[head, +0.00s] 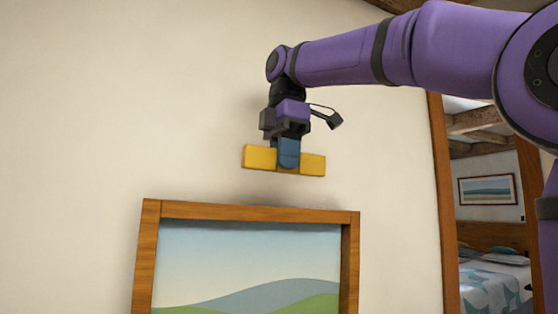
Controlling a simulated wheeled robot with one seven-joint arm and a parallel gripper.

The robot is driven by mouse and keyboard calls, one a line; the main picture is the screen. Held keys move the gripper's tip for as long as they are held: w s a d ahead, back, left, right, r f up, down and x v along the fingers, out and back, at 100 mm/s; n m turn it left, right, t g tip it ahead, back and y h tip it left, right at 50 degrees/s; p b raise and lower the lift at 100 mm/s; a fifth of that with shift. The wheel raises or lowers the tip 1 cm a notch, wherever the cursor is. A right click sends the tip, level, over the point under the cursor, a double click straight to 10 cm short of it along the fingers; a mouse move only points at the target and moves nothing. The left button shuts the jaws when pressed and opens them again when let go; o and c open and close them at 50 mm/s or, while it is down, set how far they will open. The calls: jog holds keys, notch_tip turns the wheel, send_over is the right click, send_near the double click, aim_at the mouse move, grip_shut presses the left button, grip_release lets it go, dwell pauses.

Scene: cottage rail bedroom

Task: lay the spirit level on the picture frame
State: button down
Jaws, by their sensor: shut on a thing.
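The spirit level is a yellow bar (260,158) with a darker middle part. My gripper (287,163) is shut on it at its middle, with a blue finger in front of it. The bar tilts slightly, its right end lower in the picture. The picture frame (258,212) hangs on the wall below, with a wooden border around a painting of hills and sky. The level is above the frame's top edge with a visible gap between them. The lower part of the frame is cut off by the picture's bottom edge.
The plain cream wall (100,110) is bare to the left of the frame and around the level. A wooden-edged doorway (442,200) at the right opens onto a room with a bed (490,285) and another framed picture (487,190).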

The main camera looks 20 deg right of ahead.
dwell(0.3)
jog(key=shift+w+f, duration=0.5)
jog(key=shift+w, duration=0.7)
jog(key=shift+w+f, duration=0.55)
jog(key=shift+w, duration=0.7)
jog(key=shift+w+f, duration=0.5)
jog(key=shift+w, duration=0.7)
jog(key=shift+a+f, duration=0.1)
jog(key=shift+f, duration=1.15)
jog(key=c, duration=0.9)
grip_release()
jog(key=shift+d+r, duration=0.2)
jog(key=shift+r, duration=3.55)
jog(key=shift+s, duration=0.1)
